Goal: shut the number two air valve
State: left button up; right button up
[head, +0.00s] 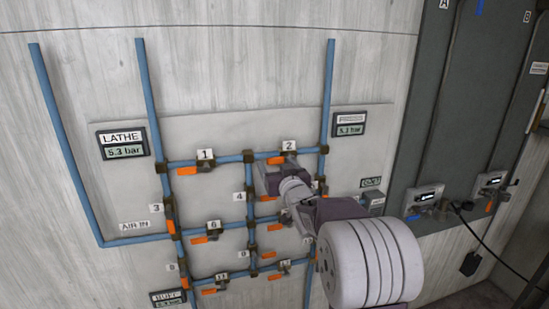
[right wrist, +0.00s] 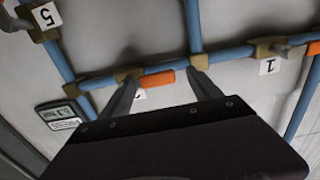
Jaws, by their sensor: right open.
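The number two valve (head: 289,156) sits on the upper blue pipe, under its "2" label, near the pipe's right end. Its orange handle (head: 275,161) lies along the pipe. In the right wrist view, which is upside down, the orange handle (right wrist: 160,79) lies between my fingers, and the label beside it is mostly covered. My right gripper (head: 272,170) is at the handle from below. It also shows in the right wrist view (right wrist: 163,86) with its fingers spread, one either side of the handle. I cannot tell whether they touch the pipe. My left gripper is out of view.
Valve 1 (head: 205,160) is on the same pipe to the left. Several more orange-handled valves, such as valve 4 (head: 250,192), crowd below, some hidden by my right arm. A LATHE gauge (head: 124,144) reads 5.3 bar. A grey cabinet (head: 440,110) stands at right.

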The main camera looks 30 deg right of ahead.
jog(key=shift+w+d+r, duration=0.15)
jog(key=shift+w+d, duration=0.15)
jog(key=shift+w, duration=0.2)
jog(key=shift+d, duration=0.25)
jog(key=shift+w+a, duration=0.15)
jog(key=shift+a, duration=0.1)
jog(key=c, duration=0.5)
jog(key=shift+d, duration=0.1)
grip_shut()
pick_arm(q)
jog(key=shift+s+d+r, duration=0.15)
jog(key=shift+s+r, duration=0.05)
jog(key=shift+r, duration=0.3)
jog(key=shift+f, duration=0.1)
